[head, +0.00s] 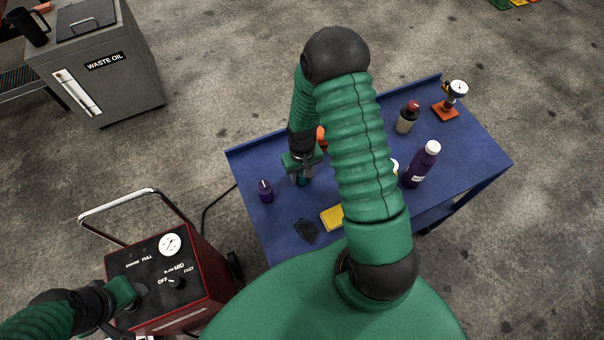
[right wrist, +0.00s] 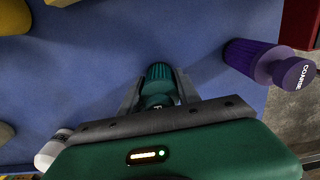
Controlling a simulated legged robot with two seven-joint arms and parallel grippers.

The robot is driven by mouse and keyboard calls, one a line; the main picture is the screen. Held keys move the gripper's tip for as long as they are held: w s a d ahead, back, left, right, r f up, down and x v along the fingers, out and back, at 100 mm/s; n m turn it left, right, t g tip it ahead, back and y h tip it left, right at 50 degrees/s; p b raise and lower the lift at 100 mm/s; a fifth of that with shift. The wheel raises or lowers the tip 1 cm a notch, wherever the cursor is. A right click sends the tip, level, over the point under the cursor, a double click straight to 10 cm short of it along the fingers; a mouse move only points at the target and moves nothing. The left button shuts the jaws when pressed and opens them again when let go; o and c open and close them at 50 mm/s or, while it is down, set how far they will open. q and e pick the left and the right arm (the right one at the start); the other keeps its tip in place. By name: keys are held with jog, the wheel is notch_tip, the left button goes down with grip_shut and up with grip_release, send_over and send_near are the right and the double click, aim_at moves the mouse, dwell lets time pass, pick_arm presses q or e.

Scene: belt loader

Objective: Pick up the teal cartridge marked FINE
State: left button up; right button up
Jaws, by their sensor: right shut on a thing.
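The teal cartridge (right wrist: 160,72) is between the two fingers of my right gripper (right wrist: 157,92) in the right wrist view, with a ribbed teal end and a letter F partly showing. The rest of its marking is hidden. In the head view my right gripper (head: 301,178) points down over the left part of the blue cart top (head: 285,205), shut on the cartridge, whose teal shows small below the fingers. I cannot tell whether it touches the cart. My left gripper (head: 126,294) is at the red machine's panel; its fingers are not clear.
A purple cartridge marked COARSE (right wrist: 255,58) stands near my right gripper. The red machine (head: 185,275) stands left.

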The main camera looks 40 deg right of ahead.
jog(key=shift+d, duration=0.1)
grip_shut()
